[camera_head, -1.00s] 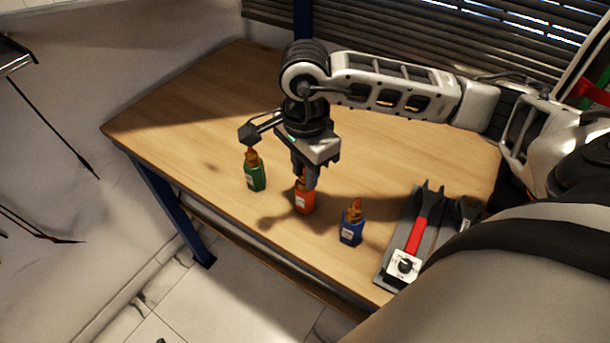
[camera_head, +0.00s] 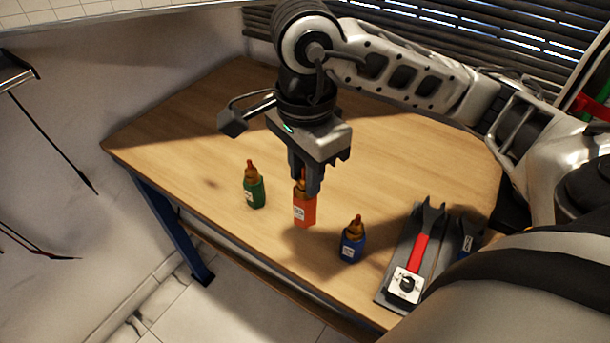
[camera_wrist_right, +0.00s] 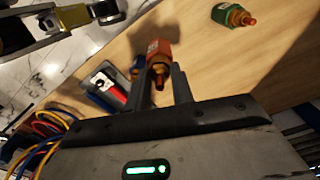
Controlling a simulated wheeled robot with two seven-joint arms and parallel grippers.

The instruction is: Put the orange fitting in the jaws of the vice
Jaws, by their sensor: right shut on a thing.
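The orange fitting (camera_head: 304,211) is a small orange block with a white label and a brass-coloured neck. It is upright near the table's front edge. My right gripper (camera_head: 305,187) points down from above and is shut on its neck. The fitting appears slightly above the table. In the right wrist view the fitting (camera_wrist_right: 159,52) sits between the two fingers (camera_wrist_right: 158,82). I cannot clearly identify the vice. A grey plate (camera_head: 387,288) at the right bears a red-and-grey forked piece (camera_head: 421,246), which may be it. My left gripper is not in view.
A green fitting (camera_head: 254,193) stands left of the orange one and a blue fitting (camera_head: 352,243) stands right of it. A white block with a black dial (camera_head: 407,285) is on the plate. The wooden table (camera_head: 190,130) is clear at the back left.

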